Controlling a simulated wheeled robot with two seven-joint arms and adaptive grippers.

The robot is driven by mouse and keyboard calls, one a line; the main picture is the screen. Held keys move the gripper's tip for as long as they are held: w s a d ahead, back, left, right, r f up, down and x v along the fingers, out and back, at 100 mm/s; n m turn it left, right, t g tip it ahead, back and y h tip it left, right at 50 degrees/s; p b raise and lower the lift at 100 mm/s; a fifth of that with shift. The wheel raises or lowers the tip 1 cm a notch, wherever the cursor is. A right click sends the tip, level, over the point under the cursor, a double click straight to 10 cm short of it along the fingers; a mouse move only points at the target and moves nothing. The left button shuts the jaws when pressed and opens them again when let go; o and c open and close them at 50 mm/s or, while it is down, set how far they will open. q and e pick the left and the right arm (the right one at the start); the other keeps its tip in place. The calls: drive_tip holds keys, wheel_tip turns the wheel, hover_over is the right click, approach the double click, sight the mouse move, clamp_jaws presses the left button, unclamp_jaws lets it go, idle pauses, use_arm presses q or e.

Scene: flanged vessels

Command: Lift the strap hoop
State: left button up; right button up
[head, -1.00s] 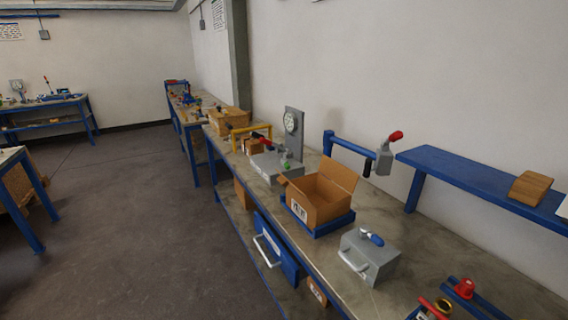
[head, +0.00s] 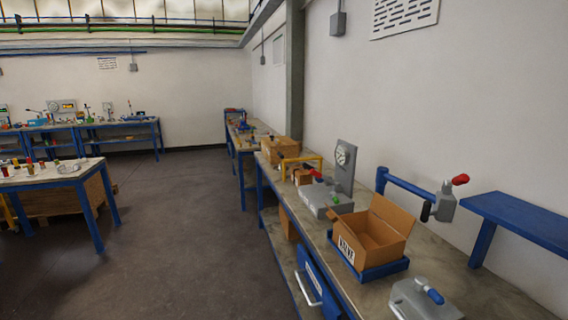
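I cannot pick out a strap hoop with certainty in the head view. A yellow bar frame (head: 301,161) stands on the long workbench at the right, beside small brown boxes; I cannot tell whether it is the hoop. Neither of my grippers is in view.
The long workbench (head: 322,238) carries an open carton (head: 372,240) on a blue tray, a grey box with a gauge plate (head: 345,165), and a grey handled case (head: 424,300). A blue shelf (head: 520,220) is at right. A table (head: 60,175) stands left; the floor (head: 185,225) between is clear.

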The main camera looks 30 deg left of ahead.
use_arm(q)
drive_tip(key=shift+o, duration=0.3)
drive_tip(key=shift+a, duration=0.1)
